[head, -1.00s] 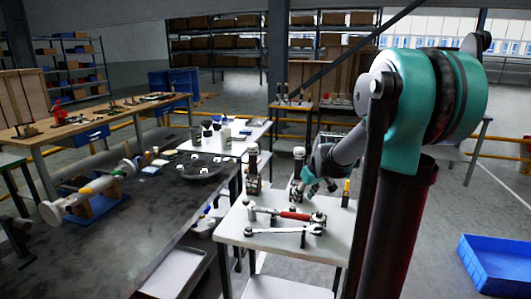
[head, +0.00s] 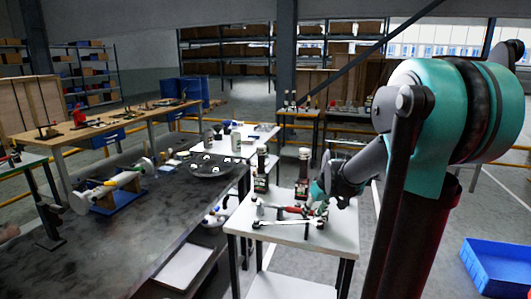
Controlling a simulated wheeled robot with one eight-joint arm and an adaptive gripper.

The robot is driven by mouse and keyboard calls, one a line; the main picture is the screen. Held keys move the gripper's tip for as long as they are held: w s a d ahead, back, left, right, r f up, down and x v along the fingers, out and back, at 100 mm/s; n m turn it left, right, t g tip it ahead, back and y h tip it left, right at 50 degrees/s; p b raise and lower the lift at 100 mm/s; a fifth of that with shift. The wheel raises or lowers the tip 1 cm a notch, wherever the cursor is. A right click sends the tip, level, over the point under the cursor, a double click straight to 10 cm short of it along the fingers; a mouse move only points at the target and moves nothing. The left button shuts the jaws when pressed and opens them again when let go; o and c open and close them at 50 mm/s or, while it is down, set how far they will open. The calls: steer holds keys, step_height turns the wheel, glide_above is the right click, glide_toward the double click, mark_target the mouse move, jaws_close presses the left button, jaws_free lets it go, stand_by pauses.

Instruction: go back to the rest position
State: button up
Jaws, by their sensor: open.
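My gripper (head: 321,207) is at the end of my teal and grey arm, low over the right part of a small white table (head: 290,238). Its fingers are small and dark here, and they look open. A red-handled tool (head: 291,209) and a silver wrench (head: 283,223) lie on the table top just left of and below the fingers. I cannot tell whether the fingers touch either tool. Nothing is clearly held. Part of the table's right side is hidden behind my gripper and arm.
Two dark cylindrical parts (head: 302,175) (head: 262,168) stand at the table's back. A long dark workbench (head: 150,240) fills the left, holding a round dark tray (head: 212,171). A blue bin (head: 496,265) sits on the floor at right, with open floor around it.

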steer(key=s+d+f+m+h, duration=0.1)
steer(key=s+f, duration=0.3)
steer(key=s, duration=0.7)
steer(key=s+f+m, duration=0.3)
steer(key=s+f, duration=0.2)
steer(key=s, duration=0.6)
steer(key=shift+s+d+m+h, duration=0.35)
steer(key=shift+s+m+h, duration=0.05)
